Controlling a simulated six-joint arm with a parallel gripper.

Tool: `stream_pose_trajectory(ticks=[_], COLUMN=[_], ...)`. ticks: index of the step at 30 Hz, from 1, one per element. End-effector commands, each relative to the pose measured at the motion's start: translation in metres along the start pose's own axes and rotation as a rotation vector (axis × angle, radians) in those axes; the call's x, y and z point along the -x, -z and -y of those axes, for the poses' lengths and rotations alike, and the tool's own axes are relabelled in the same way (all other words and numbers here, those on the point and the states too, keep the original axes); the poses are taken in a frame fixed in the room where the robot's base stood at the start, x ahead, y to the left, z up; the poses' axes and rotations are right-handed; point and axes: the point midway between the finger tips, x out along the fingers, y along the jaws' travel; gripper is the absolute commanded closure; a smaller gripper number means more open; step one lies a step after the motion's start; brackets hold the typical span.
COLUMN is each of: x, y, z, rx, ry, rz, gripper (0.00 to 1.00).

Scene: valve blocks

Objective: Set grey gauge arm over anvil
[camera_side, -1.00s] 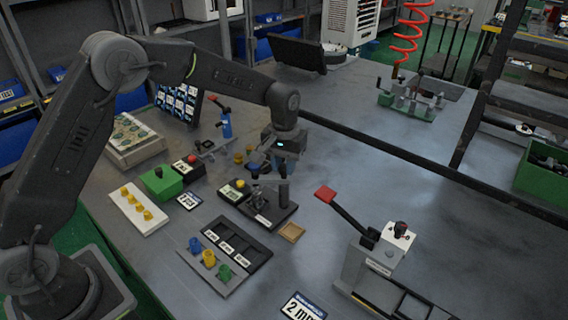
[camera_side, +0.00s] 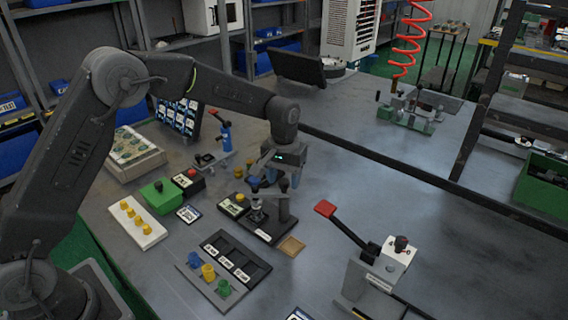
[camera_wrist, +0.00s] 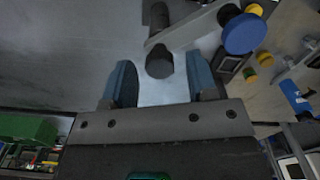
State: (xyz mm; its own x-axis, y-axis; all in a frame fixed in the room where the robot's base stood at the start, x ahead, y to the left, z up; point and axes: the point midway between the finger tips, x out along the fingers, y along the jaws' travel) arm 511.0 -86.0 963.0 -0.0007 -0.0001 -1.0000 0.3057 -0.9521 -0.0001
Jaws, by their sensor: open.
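The grey gauge arm (camera_wrist: 190,28) is a flat bar in the wrist view, with a dark cylinder (camera_wrist: 159,62) at one end and a large blue knob (camera_wrist: 243,35) near the other. In the side view, the gauge stands on a dark base (camera_side: 262,233) with a white label, and its dark post (camera_side: 284,207) is upright at the right. My gripper (camera_wrist: 162,88) is open, its two blue-grey fingers either side of the dark cylinder in the picture; contact cannot be told. In the side view, my gripper (camera_side: 276,182) is just above the gauge. The anvil cannot be made out clearly.
A tan pad (camera_side: 291,246) lies right of the gauge base. A clamp with a red-handled lever (camera_side: 342,226) stands at the right. A blue-bodied tool (camera_side: 226,137) stands behind. The far-right tabletop is mostly clear.

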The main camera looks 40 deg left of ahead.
Motion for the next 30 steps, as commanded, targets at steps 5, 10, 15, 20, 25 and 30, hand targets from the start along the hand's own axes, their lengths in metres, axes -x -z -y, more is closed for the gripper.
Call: stream_pose_trajectory(ticks=[5,10,15,20,25,30], x=[0.027,0.065,0.101,0.124,0.135,0.136], y=[0.001,0.001,0.001,0.001,0.000,0.000], z=[0.000,0.000,0.000,0.000,0.000,0.000], rx=[0.000,0.000,0.000,0.001,0.001,0.001], ry=[-0.002,-0.003,-0.002,-0.002,-0.001,-0.001], rz=[-0.005,-0.006,-0.005,-0.004,-0.003,-0.002], gripper=[0.47,0.47,0.47,0.47,0.47,0.47])
